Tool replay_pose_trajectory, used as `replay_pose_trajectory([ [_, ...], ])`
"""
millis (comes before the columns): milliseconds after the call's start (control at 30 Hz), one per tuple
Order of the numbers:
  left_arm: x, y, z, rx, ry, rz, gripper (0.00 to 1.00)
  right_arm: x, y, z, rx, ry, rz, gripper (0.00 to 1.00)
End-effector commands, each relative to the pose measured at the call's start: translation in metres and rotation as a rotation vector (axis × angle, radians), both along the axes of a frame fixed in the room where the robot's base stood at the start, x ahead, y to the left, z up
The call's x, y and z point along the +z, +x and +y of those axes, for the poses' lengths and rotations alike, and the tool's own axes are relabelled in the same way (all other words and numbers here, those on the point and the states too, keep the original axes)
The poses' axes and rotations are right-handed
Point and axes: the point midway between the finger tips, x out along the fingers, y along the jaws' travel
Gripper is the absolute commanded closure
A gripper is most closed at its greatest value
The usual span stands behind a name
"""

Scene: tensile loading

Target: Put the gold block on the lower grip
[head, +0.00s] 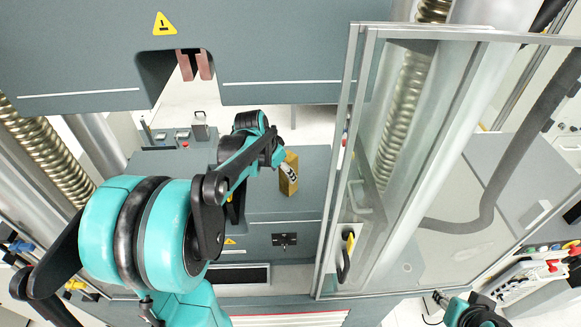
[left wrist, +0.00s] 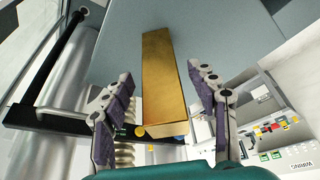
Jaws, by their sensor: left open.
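The gold block (head: 290,185) is at the grey lower machine body, just right of centre in the head view. My left gripper (head: 284,167) is at the block, and one finger crosses in front of it. In the left wrist view the long gold block (left wrist: 168,80) lies between the two spread fingers of my left gripper (left wrist: 160,75). The fingers are open, one on each side, and do not look closed on it. The upper grip (head: 195,65) has copper-coloured jaws and is empty. I cannot make out the lower grip; my left arm covers much of that area. My right gripper is not clearly shown.
A clear framed door (head: 345,150) stands just right of the block. Threaded columns (head: 45,150) flank the machine. A small grey container (head: 200,127) stands behind my left arm. A panel with coloured buttons (head: 530,280) is at lower right.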

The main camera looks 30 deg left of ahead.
Motion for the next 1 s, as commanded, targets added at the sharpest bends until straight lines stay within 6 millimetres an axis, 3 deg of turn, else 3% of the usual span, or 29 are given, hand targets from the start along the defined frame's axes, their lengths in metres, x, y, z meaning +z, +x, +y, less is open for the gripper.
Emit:
replay_pose_trajectory([
  [200,-0.001,-0.049,0.012,0.003,0.000,0.000,0.41,-0.008,0.000,0.000,0.000,0.000,0.000,0.60],
  [400,0.000,-0.074,0.018,0.001,0.001,0.000,0.41,-0.010,0.000,0.000,0.000,0.000,0.000,0.60],
  [1000,0.000,-0.079,0.019,-0.001,0.000,0.000,0.41,-0.010,0.000,0.000,0.000,0.000,0.000,0.60],
])
